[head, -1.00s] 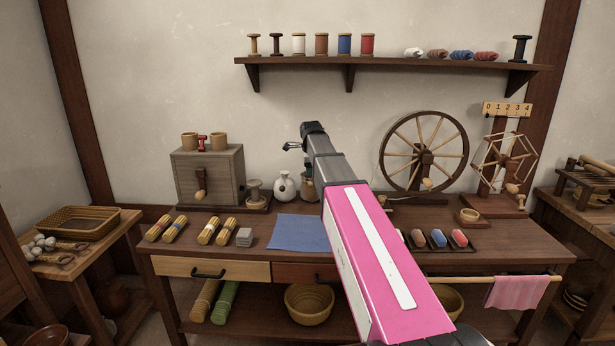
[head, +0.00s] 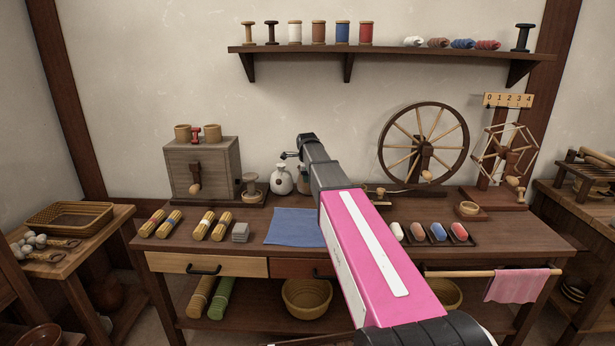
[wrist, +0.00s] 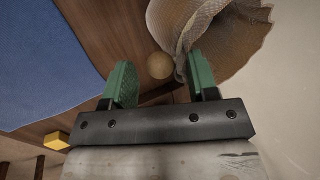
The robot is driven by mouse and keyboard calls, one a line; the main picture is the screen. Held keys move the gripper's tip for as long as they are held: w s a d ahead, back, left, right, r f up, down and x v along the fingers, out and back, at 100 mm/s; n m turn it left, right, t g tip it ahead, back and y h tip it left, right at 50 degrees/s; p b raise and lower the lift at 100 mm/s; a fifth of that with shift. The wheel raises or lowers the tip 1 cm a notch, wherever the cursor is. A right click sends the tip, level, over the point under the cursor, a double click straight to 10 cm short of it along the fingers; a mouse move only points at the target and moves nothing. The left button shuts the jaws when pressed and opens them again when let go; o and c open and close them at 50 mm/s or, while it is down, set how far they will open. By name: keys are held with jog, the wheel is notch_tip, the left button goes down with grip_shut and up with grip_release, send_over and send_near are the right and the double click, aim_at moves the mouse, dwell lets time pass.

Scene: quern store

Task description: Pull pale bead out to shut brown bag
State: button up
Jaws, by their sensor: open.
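The brown bag (wrist: 210,35) shows in the wrist view at the upper right, with mesh-like, creased cloth flaring out. The pale bead (wrist: 159,65) is a small tan ball beside the bag's narrow part. My gripper (wrist: 161,72) is open, its two green fingers apart, with the bead in line with the gap between their tips. The right finger is close to the bag's cloth; I cannot tell whether they touch. No cord is clearly visible. In the head view my gripper (head: 289,155) is above the bench's back, and my arm hides much of the area below it.
A blue cloth (head: 292,227) lies on the bench near the bag. A white jug (head: 282,181) stands just below my gripper in the head view. A grey wooden box (head: 202,170) is to the left, a spinning wheel (head: 384,150) to the right. The shelf (head: 300,51) hangs above.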

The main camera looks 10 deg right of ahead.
jog(key=shift+w+f, duration=0.1)
jog(key=shift+f, duration=0.25)
jog(key=shift+c, duration=0.4)
grip_shut()
jog(key=s, duration=0.2)
jog(key=s+a, duration=0.1)
jog(key=s, duration=0.2)
jog(key=shift+s, duration=0.15)
jog(key=shift+o, duration=0.4)
grip_release()
jog(key=shift+r, duration=0.1)
jog(key=v, duration=1)
jog(key=shift+r, duration=0.35)
